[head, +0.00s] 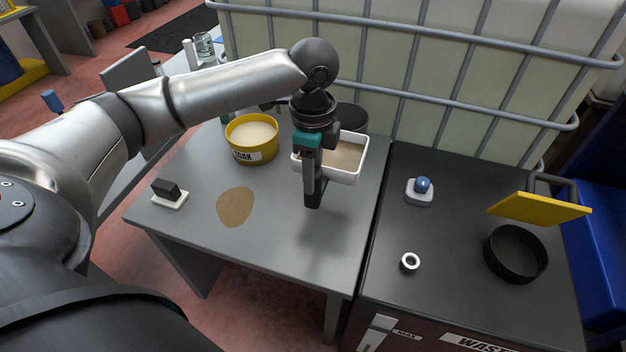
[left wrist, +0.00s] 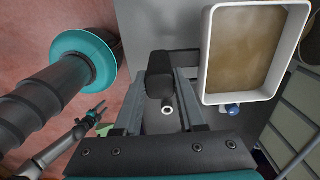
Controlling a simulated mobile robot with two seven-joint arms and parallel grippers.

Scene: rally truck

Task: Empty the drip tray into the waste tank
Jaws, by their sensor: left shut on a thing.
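The drip tray (head: 357,173) is a white rectangular tray with brownish liquid in it. My left gripper (head: 313,198) is shut on its dark handle and holds it roughly level above the grey table. In the left wrist view the handle (left wrist: 160,75) is between the fingers (left wrist: 170,108), with the tray (left wrist: 206,60) beside it. The waste tank (head: 462,338) is the dark cabinet at right, its label partly cut off. On its top is a round black opening (head: 515,254) with a yellow lid (head: 540,208) raised behind it.
A yellow SOAK tub (head: 252,152) and a brown puddle (head: 236,207) are on the table (head: 290,262). A dark round container (head: 351,118) stands behind the tray. A blue-knobbed white piece (head: 420,195) and a white ring (head: 410,262) sit on the tank top. A caged container (head: 420,70) stands behind.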

